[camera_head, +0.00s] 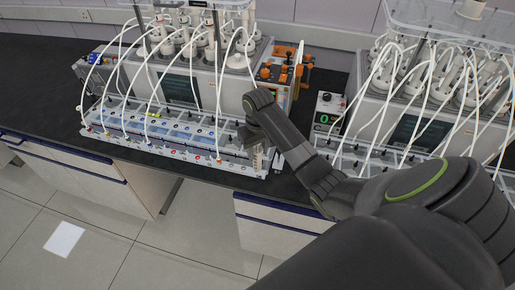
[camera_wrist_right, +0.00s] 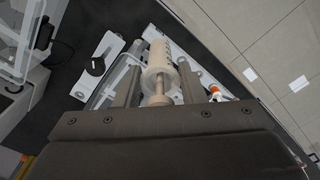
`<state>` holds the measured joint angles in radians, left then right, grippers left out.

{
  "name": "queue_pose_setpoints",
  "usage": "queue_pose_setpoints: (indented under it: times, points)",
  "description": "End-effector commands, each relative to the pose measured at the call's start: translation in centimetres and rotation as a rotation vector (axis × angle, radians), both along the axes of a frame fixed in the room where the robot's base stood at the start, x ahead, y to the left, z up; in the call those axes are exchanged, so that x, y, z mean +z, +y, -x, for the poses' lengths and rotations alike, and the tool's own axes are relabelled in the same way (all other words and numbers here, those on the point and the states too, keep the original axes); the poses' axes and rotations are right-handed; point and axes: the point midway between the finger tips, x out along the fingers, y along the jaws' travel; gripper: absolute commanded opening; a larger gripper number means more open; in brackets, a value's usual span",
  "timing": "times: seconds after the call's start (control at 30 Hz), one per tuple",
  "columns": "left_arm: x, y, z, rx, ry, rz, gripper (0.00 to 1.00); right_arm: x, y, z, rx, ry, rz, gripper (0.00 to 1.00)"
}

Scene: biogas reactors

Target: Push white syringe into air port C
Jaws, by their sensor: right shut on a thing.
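The white syringe (camera_wrist_right: 160,68) shows in the right wrist view, its ribbed barrel pointing away from the camera and its plunger end towards my palm. My right gripper (camera_wrist_right: 158,88) is shut on it, with one finger on each side. In the head view my right gripper (camera_head: 258,154) points down at the right end of the left reactor's long port strip (camera_head: 170,128). The strip carries small coloured ports and white tubes. I cannot make out the port letters, so air port C cannot be picked out. The syringe tip's contact with any port is hidden. My left gripper is out of view.
The left biogas reactor (camera_head: 205,85) stands behind the strip, with a tangle of white tubes above. A second reactor (camera_head: 425,125) stands at the right, with a small box with a green display (camera_head: 326,112) between them. The dark bench top (camera_head: 35,80) is clear at the left.

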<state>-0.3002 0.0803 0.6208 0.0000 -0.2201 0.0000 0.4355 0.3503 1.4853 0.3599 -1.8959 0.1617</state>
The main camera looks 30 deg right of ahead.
Motion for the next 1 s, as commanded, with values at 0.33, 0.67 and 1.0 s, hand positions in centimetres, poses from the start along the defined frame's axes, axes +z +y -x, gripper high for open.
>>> queue_pose_setpoints:
  times: [0.33, 0.67, 1.0]
  points:
    - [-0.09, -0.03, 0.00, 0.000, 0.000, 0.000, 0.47, -0.46, 0.01, 0.01, 0.000, 0.000, 0.000, 0.13]
    - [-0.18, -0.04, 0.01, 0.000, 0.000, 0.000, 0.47, -0.89, 0.01, 0.02, 0.000, 0.000, 0.000, 0.13]
    - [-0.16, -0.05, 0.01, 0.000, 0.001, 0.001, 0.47, -0.85, 0.01, 0.03, 0.000, 0.000, 0.000, 0.13]
